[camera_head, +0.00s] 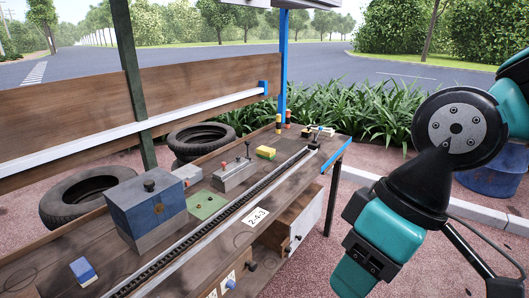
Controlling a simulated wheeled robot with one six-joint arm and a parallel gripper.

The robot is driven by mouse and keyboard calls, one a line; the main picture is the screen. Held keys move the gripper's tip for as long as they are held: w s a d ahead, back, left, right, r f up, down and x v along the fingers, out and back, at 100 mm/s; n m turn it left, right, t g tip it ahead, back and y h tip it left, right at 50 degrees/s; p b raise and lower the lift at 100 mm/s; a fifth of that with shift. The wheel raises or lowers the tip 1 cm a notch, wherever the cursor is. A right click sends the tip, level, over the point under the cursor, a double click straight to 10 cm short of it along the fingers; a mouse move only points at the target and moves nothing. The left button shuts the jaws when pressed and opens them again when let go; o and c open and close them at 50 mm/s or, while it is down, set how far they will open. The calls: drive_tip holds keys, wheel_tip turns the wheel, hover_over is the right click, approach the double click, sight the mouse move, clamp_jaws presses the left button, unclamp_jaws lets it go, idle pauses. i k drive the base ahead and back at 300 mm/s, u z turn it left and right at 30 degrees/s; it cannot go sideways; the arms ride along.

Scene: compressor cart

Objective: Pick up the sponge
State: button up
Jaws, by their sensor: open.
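A small yellow block with a greenish lower edge, which looks like the sponge (265,152), lies on the wooden bench toward its far end. It sits left of the long black chain-like strip and behind the grey lever box. Nothing touches it from above. My teal and black arm fills the right side of the view, well to the right of the sponge and apart from it. The fingers of my gripper do not show in this view.
The wooden bench carries a blue-grey box (146,208), a grey lever box (234,175), a green plate (206,206) and a blue-and-white block (83,270). A black strip (215,224) runs lengthwise. A dark post (133,85) and a blue post (283,70) rise behind.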

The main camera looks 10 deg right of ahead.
sight(266, 152)
drive_tip(key=z, duration=1.05)
drive_tip(key=i, duration=3.15)
drive_tip(key=u, duration=3.6)
